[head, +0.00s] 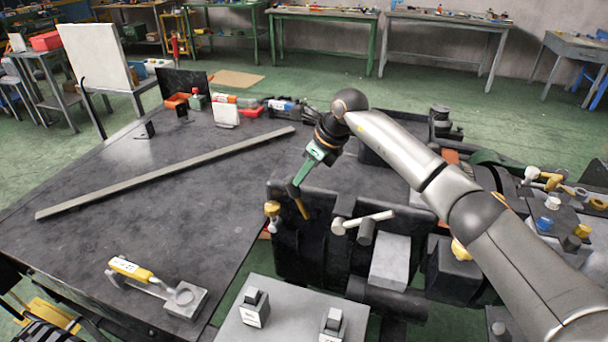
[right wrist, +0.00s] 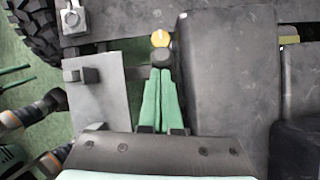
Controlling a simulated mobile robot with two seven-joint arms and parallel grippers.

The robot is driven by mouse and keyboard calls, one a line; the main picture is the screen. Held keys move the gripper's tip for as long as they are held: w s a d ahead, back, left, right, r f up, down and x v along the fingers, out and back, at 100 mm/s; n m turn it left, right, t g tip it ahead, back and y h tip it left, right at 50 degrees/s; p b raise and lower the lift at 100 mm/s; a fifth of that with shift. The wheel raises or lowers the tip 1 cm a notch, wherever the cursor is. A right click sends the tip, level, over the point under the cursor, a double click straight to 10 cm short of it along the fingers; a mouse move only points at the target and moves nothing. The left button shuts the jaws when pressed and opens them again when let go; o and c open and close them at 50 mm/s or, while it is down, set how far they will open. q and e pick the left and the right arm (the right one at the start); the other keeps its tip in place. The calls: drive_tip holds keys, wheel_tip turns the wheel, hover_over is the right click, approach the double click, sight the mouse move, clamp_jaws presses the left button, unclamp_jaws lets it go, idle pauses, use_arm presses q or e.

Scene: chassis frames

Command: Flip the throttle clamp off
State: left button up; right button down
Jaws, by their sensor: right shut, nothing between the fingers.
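My right gripper (head: 294,187) reaches down over the dark machine block at the centre, its green fingers closed together and empty. It also shows in the right wrist view (right wrist: 160,74). Just beyond the fingertips there is a yellow knob (right wrist: 160,39) above a dark round part; the head view shows a yellow knob (head: 272,208) just left of the fingertips. I cannot tell whether the fingers touch it. A thin orange-brown bar (head: 301,205) slants down beside the fingertips. A clamp with a labelled yellow handle (head: 131,269) lies on the table's near end. Which part is the throttle clamp is unclear.
A pale lever (head: 368,219) and a light grey block (head: 390,262) sit on the machine right of the gripper. A grey plate (head: 285,315) with two switch-like blocks is in front. A long bar (head: 165,175) lies across the dark table, otherwise mostly clear.

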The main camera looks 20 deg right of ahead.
drive_tip(key=shift+w+a+r, duration=0.15)
drive_tip(key=shift+a+r, duration=0.35)
drive_tip(key=shift+r, duration=0.1)
drive_tip(key=d+b+v, duration=0.1)
drive_tip(key=v, duration=1.1)
drive_tip(key=shift+s+f, duration=0.3)
drive_tip(key=shift+f, duration=0.05)
drive_tip(key=shift+d, duration=0.1)
